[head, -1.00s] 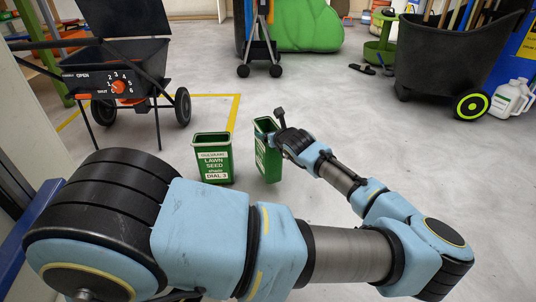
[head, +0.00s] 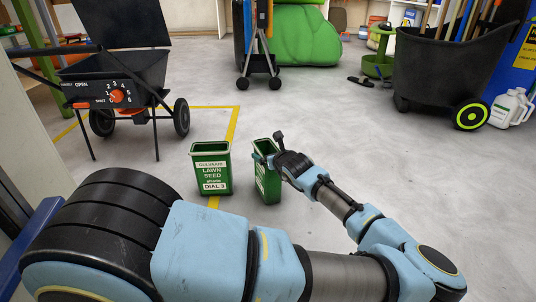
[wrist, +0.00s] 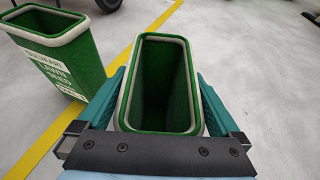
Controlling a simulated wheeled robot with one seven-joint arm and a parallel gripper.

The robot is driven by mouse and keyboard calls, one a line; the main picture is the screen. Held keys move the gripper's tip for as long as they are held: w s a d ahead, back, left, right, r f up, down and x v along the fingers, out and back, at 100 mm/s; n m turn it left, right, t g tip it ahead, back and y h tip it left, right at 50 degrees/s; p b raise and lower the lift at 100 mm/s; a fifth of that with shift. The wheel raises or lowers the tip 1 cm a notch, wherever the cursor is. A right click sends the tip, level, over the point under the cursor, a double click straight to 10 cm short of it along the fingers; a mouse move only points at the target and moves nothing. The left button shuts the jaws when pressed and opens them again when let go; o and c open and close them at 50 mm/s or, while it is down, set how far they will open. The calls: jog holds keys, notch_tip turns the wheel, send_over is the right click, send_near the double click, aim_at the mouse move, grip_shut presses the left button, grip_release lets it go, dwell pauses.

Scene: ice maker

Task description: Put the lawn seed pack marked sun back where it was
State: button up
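A green open-topped pack (head: 268,180) is between the fingers of my gripper (head: 268,158), with its label side mostly turned away, so I cannot read "sun" on it. In the wrist view, the fingers of my gripper (wrist: 166,125) press on both sides of this pack (wrist: 160,85), and its inside looks empty and dark. The pack is roughly upright; I cannot tell whether its base touches the floor. A second green pack (head: 211,169) stands just left of it, marked lawn seed, shade, dial 3. It also shows at the left of the wrist view (wrist: 62,55).
A yellow floor line (head: 234,125) runs between the packs. A black seed spreader (head: 118,85) stands at the left. A dark wheeled cart (head: 445,70) with long handles and white jugs (head: 511,107) are at the right. The middle floor is open.

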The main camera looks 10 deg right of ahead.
jog(key=shift+r, duration=0.1)
jog(key=p+v, duration=0.5)
jog(key=v, duration=0.7)
jog(key=shift+s, duration=0.1)
